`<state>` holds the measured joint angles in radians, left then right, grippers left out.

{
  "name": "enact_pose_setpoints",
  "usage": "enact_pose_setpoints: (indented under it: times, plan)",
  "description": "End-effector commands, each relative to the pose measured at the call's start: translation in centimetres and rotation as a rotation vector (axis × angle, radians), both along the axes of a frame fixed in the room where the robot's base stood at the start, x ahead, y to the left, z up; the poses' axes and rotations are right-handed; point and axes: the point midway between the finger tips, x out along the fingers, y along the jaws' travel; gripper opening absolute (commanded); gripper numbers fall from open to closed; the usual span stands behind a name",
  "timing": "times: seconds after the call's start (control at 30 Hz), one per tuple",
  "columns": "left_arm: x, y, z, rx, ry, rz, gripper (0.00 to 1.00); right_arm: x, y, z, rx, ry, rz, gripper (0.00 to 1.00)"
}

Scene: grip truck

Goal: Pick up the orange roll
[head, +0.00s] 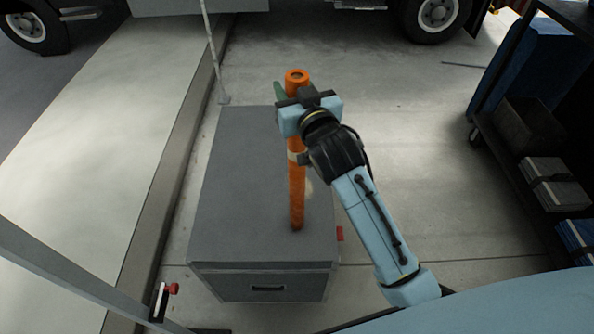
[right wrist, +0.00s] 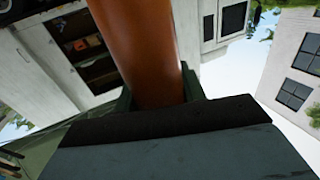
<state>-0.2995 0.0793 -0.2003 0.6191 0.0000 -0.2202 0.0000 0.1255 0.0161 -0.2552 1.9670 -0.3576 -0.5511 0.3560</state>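The orange roll (head: 297,190) is a long, narrow tube with a pale band, standing roughly upright over the top of a grey cabinet (head: 235,190). I cannot tell whether its lower end touches the cabinet top. My right gripper (head: 290,97) is at the upper part of the roll, below its open top end, and hides some of it. In the right wrist view the roll (right wrist: 150,50) runs between the two green fingers (right wrist: 158,95), which sit against its sides. The gripper looks shut on it. My left gripper is not in view.
A dark cart (head: 485,130) with bins and a blue case (head: 535,65) stands at the right. A raised pale ledge (head: 100,130) runs along the left, with a thin pole (head: 212,45) beside it. A truck (head: 190,6) is at the back. The floor between cabinet and cart is clear.

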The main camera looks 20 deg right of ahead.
Motion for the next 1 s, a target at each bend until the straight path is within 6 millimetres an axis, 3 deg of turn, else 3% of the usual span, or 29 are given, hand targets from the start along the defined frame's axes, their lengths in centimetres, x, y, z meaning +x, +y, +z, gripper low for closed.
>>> enact_pose_setpoints:
  times: [0.03, 0.3, 0.67, 1.0]
  plan:
    - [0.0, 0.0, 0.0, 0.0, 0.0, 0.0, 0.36, 0.0, 0.0, 0.0, 0.0, 0.0, 0.0, 0.33]
    - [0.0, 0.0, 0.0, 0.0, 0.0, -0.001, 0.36, 0.0, 0.0, 0.0, 0.0, 0.0, 0.0, 0.0]
    - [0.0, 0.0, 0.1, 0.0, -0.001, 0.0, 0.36, 0.0, 0.0, 0.7, 0.0, -0.005, 0.0, 0.0]
    - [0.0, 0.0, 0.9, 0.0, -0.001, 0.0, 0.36, 0.0, 0.0, 7.1, 0.002, -0.009, 0.0, 0.0]
